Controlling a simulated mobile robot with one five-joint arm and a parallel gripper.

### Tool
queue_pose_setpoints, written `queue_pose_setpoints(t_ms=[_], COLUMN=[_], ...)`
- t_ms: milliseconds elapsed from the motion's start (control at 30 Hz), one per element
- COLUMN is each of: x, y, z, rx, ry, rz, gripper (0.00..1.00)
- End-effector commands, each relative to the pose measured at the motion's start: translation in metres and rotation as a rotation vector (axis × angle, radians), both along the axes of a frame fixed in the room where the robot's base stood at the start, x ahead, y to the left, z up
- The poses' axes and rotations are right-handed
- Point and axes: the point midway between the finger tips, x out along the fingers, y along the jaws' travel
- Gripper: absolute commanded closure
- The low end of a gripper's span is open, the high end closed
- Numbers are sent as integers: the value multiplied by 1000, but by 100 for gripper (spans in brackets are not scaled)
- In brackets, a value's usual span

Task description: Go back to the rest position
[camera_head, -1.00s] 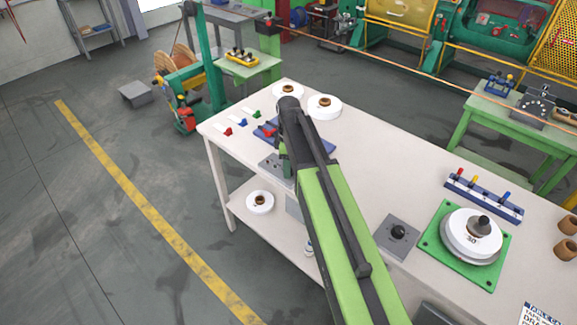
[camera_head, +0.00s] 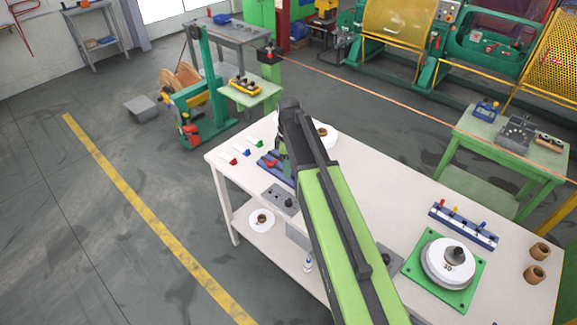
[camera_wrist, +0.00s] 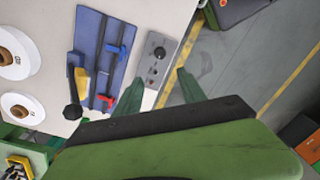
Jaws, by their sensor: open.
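My arm crosses the head view over the white table (camera_head: 400,200), its end above the table's far left part. My gripper (camera_wrist: 157,90) shows in the wrist view as two green fingers spread apart, with nothing between them. Beyond the fingers lie a grey control plate (camera_wrist: 157,58) and a blue fixture (camera_wrist: 88,30) with a red and a blue lever. In the head view, the arm hides most of the gripper and part of the fixture (camera_head: 268,165).
White spools (camera_wrist: 15,52) lie beside the fixture. A green plate (camera_head: 433,287) with a white disc and a blue rack (camera_head: 463,228) are on the table's right part. A green side table (camera_head: 500,150) stands behind. Open floor (camera_head: 60,230) with a yellow line lies left.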

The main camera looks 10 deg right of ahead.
Motion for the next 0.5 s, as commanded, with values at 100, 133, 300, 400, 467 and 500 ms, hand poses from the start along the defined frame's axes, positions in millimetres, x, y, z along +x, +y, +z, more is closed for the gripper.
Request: queue_pose_setpoints(t_ms=[100,133,300,400,467,500], x=[0,0,0,0,0,0], y=[0,0,0,0,0,0], z=[0,-1,-1,-1,-4,-9], rx=[0,0,0,0,0,0], ry=[0,0,0,0,0,0], rz=[0,0,0,0,0,0], gripper=[52,52,52,52,52,52])
